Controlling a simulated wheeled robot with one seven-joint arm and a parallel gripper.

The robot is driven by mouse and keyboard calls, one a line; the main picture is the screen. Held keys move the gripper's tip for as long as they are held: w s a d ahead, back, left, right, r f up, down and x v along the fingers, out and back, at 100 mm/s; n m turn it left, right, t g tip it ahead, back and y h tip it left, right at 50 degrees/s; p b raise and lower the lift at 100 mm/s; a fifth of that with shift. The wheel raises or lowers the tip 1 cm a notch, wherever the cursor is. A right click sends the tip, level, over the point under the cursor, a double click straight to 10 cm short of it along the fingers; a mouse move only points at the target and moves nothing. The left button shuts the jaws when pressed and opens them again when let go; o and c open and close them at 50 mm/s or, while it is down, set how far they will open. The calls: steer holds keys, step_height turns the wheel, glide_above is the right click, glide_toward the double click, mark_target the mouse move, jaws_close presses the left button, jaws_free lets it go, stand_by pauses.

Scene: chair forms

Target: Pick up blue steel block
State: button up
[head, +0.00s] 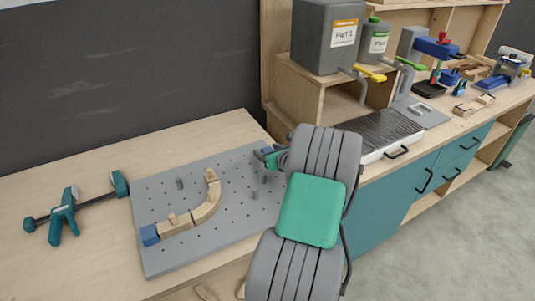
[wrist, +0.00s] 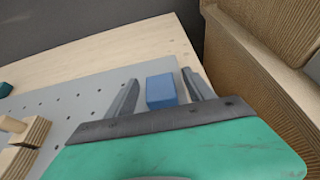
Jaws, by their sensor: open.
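A blue block (wrist: 161,90) sits near the back right edge of the grey perforated board (wrist: 75,100). In the wrist view it lies between the two fingers of my gripper (wrist: 160,80), with a visible gap on each side; its lower part is hidden behind my gripper's body. In the head view a small part of this blue block (head: 267,151) shows beside my gripper (head: 275,160), mostly hidden by my arm. My gripper is open. A second blue block (head: 149,235) sits at the left end of the curved wooden form on the board.
The curved wooden form (head: 207,205) lies on the grey board (head: 160,262). A green clamp (head: 64,212) lies on the table to the left. A wooden shelf (head: 310,90) with grey containers (head: 325,40) stands just behind and right of my gripper. Bare table lies behind the board.

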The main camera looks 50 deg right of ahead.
jaws_close()
stand_by(0.7)
steer(key=shift+r, duration=0.15)
